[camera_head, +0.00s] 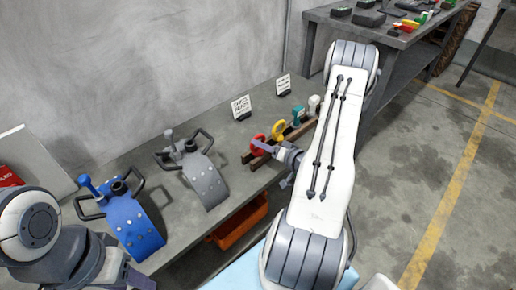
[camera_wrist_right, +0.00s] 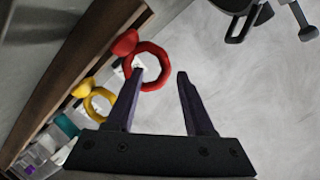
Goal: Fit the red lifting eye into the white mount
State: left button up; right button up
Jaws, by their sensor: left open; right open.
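The red lifting eye (camera_wrist_right: 151,82) is a red ring with a rounded red base, standing in a brown wooden rack (camera_wrist_right: 88,62). It also shows in the head view (camera_head: 278,130). My right gripper (camera_wrist_right: 160,74) is open, its fingertips at the red ring; the left finger overlaps part of the ring in the picture. The gripper is empty, and contact cannot be told. In the head view my right gripper (camera_head: 264,147) is at the rack. My left gripper (camera_head: 138,279) is low at the left edge of the bench, away from the rack. I cannot make out a white mount for certain.
A yellow ring (camera_head: 257,146), a green piece (camera_head: 298,114) and a white piece (camera_head: 314,104) stand in the same rack. A blue curved shell (camera_head: 135,226) and a grey one (camera_head: 206,183) with handles stand left. Small signs (camera_head: 241,106) stand behind.

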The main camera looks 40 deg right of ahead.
jog(key=x, duration=0.4)
jog(key=shift+w+a+f, duration=0.1)
jog(key=shift+w+a, duration=0.05)
jog(key=shift+w, duration=0.15)
grip_shut()
dwell(1.1)
